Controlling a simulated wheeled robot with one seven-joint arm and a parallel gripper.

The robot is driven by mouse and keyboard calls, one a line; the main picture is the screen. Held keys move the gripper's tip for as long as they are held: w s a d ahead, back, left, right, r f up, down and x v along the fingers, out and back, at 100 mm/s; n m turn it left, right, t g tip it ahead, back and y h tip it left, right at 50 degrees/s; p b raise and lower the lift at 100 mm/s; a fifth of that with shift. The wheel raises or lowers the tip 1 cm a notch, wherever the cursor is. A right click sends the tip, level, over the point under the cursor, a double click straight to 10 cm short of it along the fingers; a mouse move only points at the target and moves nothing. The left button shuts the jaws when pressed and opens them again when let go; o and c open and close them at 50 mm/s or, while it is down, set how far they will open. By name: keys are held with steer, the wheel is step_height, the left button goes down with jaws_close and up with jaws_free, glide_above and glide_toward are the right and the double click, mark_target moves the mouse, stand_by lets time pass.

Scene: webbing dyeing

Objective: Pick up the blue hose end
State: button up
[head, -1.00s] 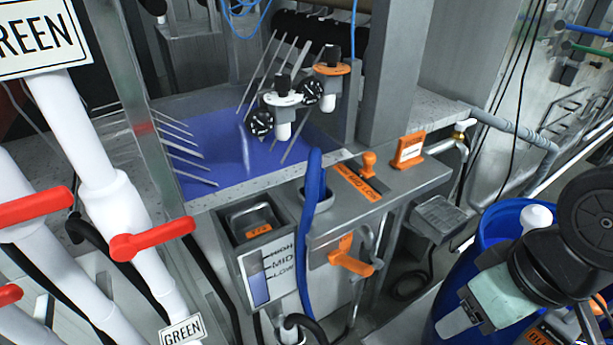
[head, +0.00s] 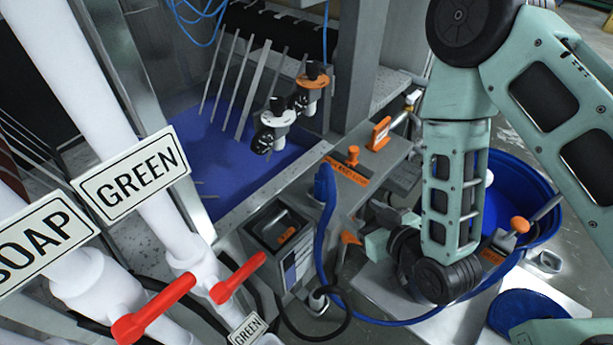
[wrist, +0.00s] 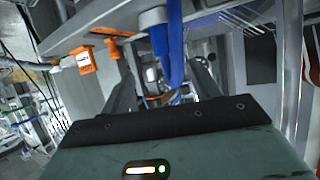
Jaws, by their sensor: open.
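The blue hose end (head: 326,185) stands upright at the corner of the grey steel bench, beside the orange-labelled ledge. The blue hose runs down from it and along the floor to the right. My gripper (wrist: 163,80) is open and points toward the hose from its right side in the head view. In the wrist view the blue hose (wrist: 174,45) shows beyond and between the two dark fingers. A gap remains between fingers and hose as far as I can see. The fingertips are hard to make out in the head view.
An orange knob (head: 352,156) and orange sign (head: 381,132) stand on the ledge near my arm. A level box (head: 280,232) sits left of the hose. Red-handled white pipes (head: 155,305) fill the lower left. A blue barrel (head: 520,190) stands behind my arm at right.

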steer(key=b, duration=1.4)
glide_toward(327, 185)
step_height(327, 185, down, 2)
steer(key=w, duration=0.2)
steer(key=shift+a+f+t+b, duration=0.2)
steer(key=shift+a+t+b, duration=0.1)
steer(key=shift+a, duration=0.3)
steer(key=x, duration=0.3)
steer(key=p+x, duration=0.1)
steer(key=x, duration=0.5)
steer(key=shift+w+a+r+p, duration=0.2)
steer(key=shift+w+a+p, duration=0.05)
steer(key=shift+a+p, duration=0.05)
steer(key=c, duration=1.3)
steer(key=shift+r, duration=0.1)
